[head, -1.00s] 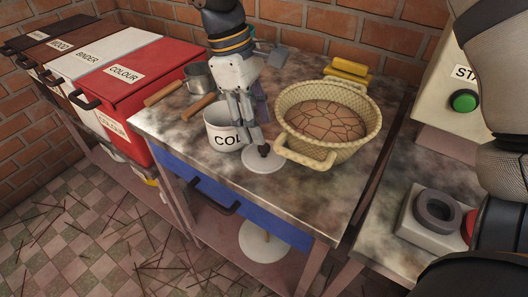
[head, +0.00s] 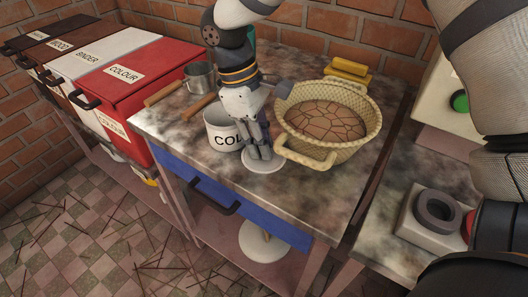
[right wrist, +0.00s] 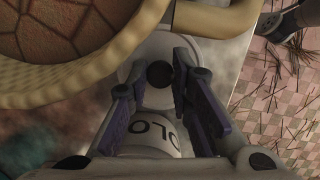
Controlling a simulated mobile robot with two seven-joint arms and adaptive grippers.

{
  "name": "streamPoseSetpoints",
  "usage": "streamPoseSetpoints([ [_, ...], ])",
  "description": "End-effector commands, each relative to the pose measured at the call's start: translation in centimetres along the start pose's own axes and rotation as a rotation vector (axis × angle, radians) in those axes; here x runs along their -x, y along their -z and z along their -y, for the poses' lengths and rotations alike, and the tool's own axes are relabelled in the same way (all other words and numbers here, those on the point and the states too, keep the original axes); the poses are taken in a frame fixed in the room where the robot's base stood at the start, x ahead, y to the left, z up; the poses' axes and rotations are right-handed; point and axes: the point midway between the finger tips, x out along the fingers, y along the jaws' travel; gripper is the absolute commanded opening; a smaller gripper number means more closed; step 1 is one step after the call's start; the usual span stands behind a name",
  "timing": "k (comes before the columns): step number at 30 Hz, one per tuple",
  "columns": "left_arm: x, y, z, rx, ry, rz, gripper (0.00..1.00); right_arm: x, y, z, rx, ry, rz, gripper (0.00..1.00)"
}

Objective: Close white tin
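The white tin (head: 222,129) with black lettering stands upright on the stone-topped table, open at the top. It also shows in the right wrist view (right wrist: 155,126), partly hidden by my fingers. Its round white lid (head: 264,166) lies flat on the table just right of the tin. The lid's dark knob (right wrist: 160,75) shows between my fingers in the right wrist view. My right gripper (head: 262,153) points down over the lid, its fingers apart on either side of the knob; contact with it is not clear. My left gripper is out of view.
A woven basket (head: 365,132) stands close to the right of the lid, its handle near my gripper. A metal cup (head: 201,77) and wooden-handled tools (head: 163,94) lie behind the tin. The table's front edge is near; its front right top is clear.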

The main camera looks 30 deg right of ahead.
Motion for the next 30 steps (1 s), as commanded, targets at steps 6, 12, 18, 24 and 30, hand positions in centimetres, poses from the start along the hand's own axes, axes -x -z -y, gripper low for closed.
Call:
streamPoseSetpoints([
  [6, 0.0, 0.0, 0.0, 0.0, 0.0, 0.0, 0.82, 0.0, 0.0, 0.0, 0.0, 0.0, 0.0, 0.09],
  [12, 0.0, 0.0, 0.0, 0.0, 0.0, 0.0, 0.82, 0.2, 0.0, 0.0, 0.0, -0.001, -0.001, 0.09],
  [18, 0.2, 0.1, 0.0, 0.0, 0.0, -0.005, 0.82, 1.6, -0.2, 0.8, 0.002, -0.002, 0.002, 0.09],
  [24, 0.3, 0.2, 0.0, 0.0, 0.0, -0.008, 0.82, 1.8, 0.6, 5.4, 0.005, -0.003, 0.004, 0.08],
  [30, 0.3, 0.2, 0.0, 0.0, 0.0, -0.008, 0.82, 2.0, 1.7, 10.8, 0.004, -0.003, 0.003, 0.08],
])
